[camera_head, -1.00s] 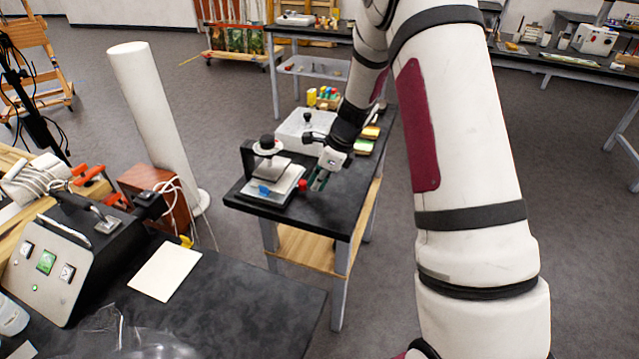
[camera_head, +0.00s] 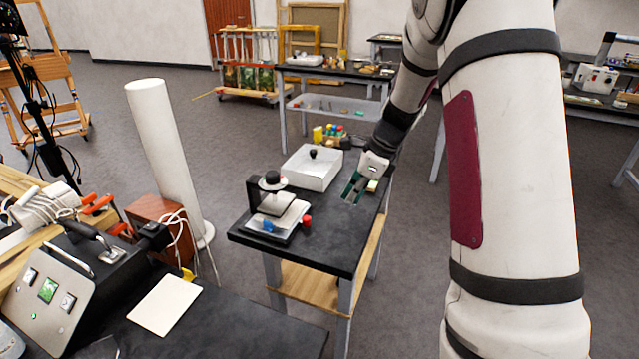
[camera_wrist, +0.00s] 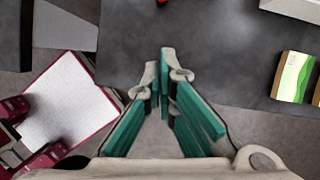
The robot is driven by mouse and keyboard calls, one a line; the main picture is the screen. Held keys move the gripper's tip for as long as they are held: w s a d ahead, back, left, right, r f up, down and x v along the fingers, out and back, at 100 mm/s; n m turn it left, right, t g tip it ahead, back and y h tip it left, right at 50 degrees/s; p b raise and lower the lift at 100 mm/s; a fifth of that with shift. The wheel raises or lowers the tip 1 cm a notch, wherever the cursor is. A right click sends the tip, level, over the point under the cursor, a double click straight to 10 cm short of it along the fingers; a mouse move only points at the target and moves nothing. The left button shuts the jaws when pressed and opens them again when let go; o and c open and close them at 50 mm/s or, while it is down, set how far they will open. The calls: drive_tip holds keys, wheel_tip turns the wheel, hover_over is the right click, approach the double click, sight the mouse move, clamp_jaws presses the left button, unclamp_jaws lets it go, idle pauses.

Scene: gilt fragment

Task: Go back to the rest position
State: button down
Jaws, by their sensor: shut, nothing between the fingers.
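My gripper (camera_head: 352,190) is shut and empty. In the head view it hangs above the right side of a small black-topped table (camera_head: 335,245), to the right of a press-like device. In the wrist view its green-lined fingers (camera_wrist: 162,85) come together over the table's edge, with nothing between them. My white arm fills the right part of the head view and hides part of the room behind it.
The device with a white base (camera_head: 278,218) and red knob stands on the small table, before a white lidded box (camera_head: 312,167). A green-and-white packet (camera_wrist: 292,77) lies near the table edge. A white cylinder (camera_head: 165,150) stands left. A dark bench (camera_head: 230,325) is in front.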

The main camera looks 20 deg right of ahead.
drive_tip(key=s+a+r+n+h, duration=0.1)
drive_tip(key=s+a+r+n, duration=0.9)
drive_tip(key=s+r+n, duration=0.3)
drive_tip(key=s+a+r+n+t+h, duration=0.1)
drive_tip(key=s+a+r+n+h, duration=0.1)
drive_tip(key=s+n, duration=1)
drive_tip(key=s+a+r, duration=0.1)
drive_tip(key=s, duration=0.4)
drive_tip(key=shift+s+t+h, duration=0.3)
drive_tip(key=shift+s+t, duration=0.05)
drive_tip(key=shift+t, duration=0.05)
